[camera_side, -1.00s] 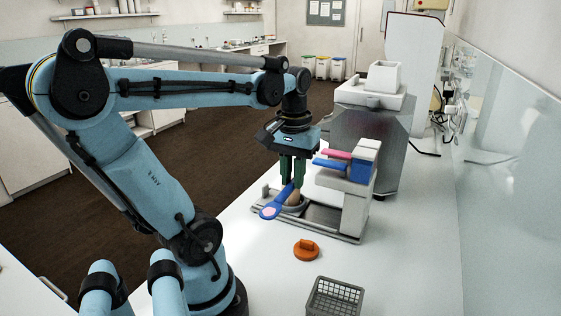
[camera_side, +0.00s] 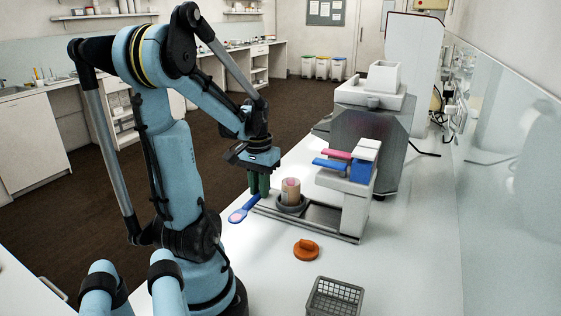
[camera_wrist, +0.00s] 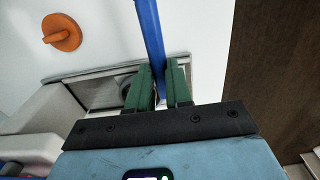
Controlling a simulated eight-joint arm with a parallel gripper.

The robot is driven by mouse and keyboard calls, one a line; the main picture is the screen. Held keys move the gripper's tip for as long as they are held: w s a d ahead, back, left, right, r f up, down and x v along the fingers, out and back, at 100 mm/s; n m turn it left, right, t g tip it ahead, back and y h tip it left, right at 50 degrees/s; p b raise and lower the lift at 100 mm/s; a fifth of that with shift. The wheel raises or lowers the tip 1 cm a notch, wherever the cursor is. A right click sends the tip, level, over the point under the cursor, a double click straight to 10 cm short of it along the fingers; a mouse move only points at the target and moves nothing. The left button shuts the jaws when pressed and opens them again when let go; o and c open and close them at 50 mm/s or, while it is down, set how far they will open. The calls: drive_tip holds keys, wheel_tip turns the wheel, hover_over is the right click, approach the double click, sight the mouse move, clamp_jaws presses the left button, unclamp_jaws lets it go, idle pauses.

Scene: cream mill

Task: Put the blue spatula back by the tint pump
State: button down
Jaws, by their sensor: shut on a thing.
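The blue spatula (camera_side: 245,209) has a pinkish patch on its broad end. My gripper (camera_side: 259,191) is shut on it, with green fingers on both sides of its blue handle. The broad end points down-left in the side view. In the wrist view the blue handle (camera_wrist: 150,35) runs up from between the fingers (camera_wrist: 159,85). The likely tint pump is the pale stand (camera_side: 349,200) with pink and blue levers, right of my gripper. I cannot tell whether the spatula touches the counter.
A cylindrical tan and pink thing (camera_side: 291,188) stands in a grey round holder on the stand's base tray (camera_side: 325,232). An orange lid with a knob (camera_side: 306,250) and a grey wire basket (camera_side: 334,297) are nearer. A large grey machine (camera_side: 368,140) stands behind.

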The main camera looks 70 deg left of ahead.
drive_tip(key=shift+f, duration=1.95)
drive_tip(key=shift+f, duration=0.6)
drive_tip(key=c, duration=1)
unclamp_jaws()
drive_tip(key=shift+c, duration=0.2)
wheel_tip(320, 180, up, 13)
drive_tip(key=shift+d+r, duration=0.1)
drive_tip(key=w+d+f+m+t, duration=0.1)
drive_tip(key=w+d+m+t, duration=0.2)
drive_tip(key=d, duration=0.9)
drive_tip(key=w+d+f+m+t, duration=0.1)
drive_tip(key=w+d+m+t, duration=0.3)
drive_tip(key=w+d, duration=0.5)
drive_tip(key=d+m, duration=0.2)
drive_tip(key=d, duration=0.1)
drive_tip(key=shift+f, duration=0.2)
